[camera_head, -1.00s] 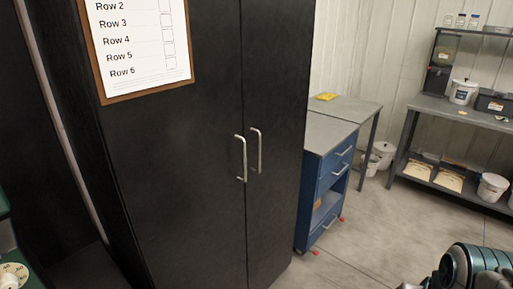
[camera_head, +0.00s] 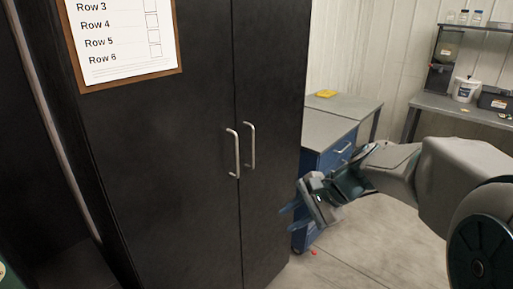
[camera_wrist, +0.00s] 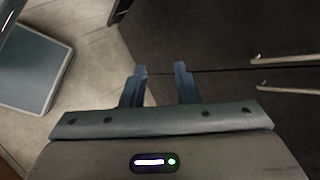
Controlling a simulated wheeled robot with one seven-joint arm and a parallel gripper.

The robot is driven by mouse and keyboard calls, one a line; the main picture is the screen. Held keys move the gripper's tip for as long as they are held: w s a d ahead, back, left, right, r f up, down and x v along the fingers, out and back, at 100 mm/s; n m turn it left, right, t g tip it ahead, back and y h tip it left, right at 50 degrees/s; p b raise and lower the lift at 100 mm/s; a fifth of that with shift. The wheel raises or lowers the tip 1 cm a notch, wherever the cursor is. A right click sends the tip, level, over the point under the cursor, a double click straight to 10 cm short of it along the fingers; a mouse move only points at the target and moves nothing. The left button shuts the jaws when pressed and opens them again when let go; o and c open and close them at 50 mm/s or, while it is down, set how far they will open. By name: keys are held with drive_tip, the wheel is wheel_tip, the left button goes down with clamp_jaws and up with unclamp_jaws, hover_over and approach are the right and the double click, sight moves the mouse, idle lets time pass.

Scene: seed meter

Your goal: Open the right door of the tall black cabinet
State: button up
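The tall black cabinet (camera_head: 165,160) fills the left and middle of the head view, with both doors shut. Its right door (camera_head: 270,150) carries a silver bar handle (camera_head: 250,145), next to the left door's handle (camera_head: 233,153). In the wrist view the two handles show at the right edge, the right door's probably the lower one (camera_wrist: 290,90). My gripper (camera_head: 285,217) is in front of the cabinet's right edge, lower than the handles and to their right. Its two blue fingers (camera_wrist: 160,72) are apart with nothing between them, clear of both handles.
A blue drawer cart (camera_head: 325,150) stands right of the cabinet, partly behind my arm. A grey table (camera_head: 345,105) with a yellow item (camera_head: 326,93) is behind it. A clipboard list (camera_head: 125,40) hangs on the left door.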

drive_tip(key=w+r+m+t+y+b, duration=0.1)
drive_tip(key=w+m+t+y, duration=0.4)
drive_tip(key=w, duration=0.7)
drive_tip(key=w+m+t+y+b, duration=0.1)
drive_tip(key=w+m+y+b, duration=0.15)
drive_tip(key=w+m, duration=0.8)
drive_tip(key=n+p, duration=0.2)
drive_tip(key=n, duration=0.1)
hover_over(253, 165)
drive_tip(key=shift+w+a+y, duration=0.1)
drive_tip(key=shift+w+y, duration=0.15)
drive_tip(key=shift+w, duration=0.1)
drive_tip(key=shift+c, duration=0.4)
clamp_jaws()
